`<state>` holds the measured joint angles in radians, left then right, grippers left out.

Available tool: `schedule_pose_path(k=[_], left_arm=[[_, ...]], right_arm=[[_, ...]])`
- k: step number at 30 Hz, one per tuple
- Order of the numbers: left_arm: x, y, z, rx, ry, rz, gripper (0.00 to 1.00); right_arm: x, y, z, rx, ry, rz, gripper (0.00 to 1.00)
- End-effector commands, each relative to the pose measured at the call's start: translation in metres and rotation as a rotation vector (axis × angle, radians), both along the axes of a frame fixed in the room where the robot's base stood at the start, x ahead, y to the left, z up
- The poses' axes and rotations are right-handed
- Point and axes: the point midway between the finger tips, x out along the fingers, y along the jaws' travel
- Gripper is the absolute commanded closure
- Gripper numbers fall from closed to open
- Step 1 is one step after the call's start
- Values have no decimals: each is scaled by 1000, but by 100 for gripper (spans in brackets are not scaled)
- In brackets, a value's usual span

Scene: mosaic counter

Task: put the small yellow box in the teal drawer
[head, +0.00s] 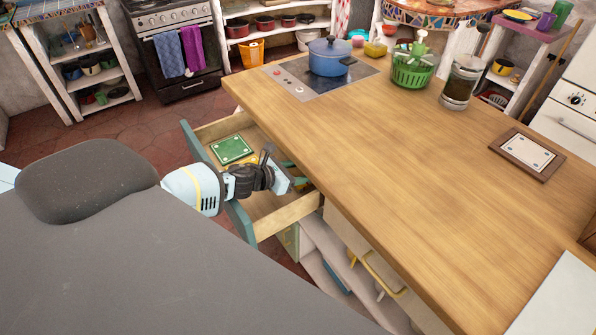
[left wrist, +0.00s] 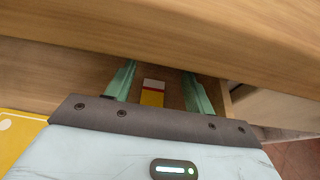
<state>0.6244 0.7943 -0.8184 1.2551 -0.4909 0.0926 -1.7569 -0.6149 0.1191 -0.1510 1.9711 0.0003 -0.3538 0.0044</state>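The teal drawer (head: 241,222) is pulled open under the left edge of the wooden counter. My left gripper (head: 296,174) reaches into the drawer, near the counter's edge. In the left wrist view, the green fingers of this gripper (left wrist: 157,92) are spread apart. A small yellow box (left wrist: 152,97) with a white end and a red stripe lies between them, with gaps to both fingers. It appears to rest on the drawer floor. The lower part of the box is hidden by my gripper body, and the head view does not show it clearly. My right gripper is not in view.
A green flat item (head: 231,149) with pale corner dots lies in the drawer, and a yellow flat item (left wrist: 18,140) lies left of my gripper. The counter (head: 400,160) overhangs close to the fingers. A blue pot (head: 328,60) and a green basket (head: 411,72) stand on it.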

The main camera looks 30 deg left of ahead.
Motion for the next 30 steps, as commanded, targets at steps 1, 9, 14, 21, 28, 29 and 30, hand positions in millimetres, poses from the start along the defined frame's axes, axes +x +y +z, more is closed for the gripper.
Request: schedule_pose_path(k=[1,9,14,21,28,29,30], left_arm=[[-4,-1,-8,0,13,-2,46],[-4,-2,-1,1,12,-4,46],[-16,4,11,2,11,-2,46],[-48,18,27,2,10,-2,46],[-64,24,35,0,8,-2,46],[-64,25,36,0,7,-2,46],[-65,25,36,0,7,-1,46]], right_arm=[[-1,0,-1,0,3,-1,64],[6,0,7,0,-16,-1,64],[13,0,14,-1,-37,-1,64],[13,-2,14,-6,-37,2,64],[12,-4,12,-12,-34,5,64],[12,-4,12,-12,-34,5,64],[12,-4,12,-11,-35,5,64]])
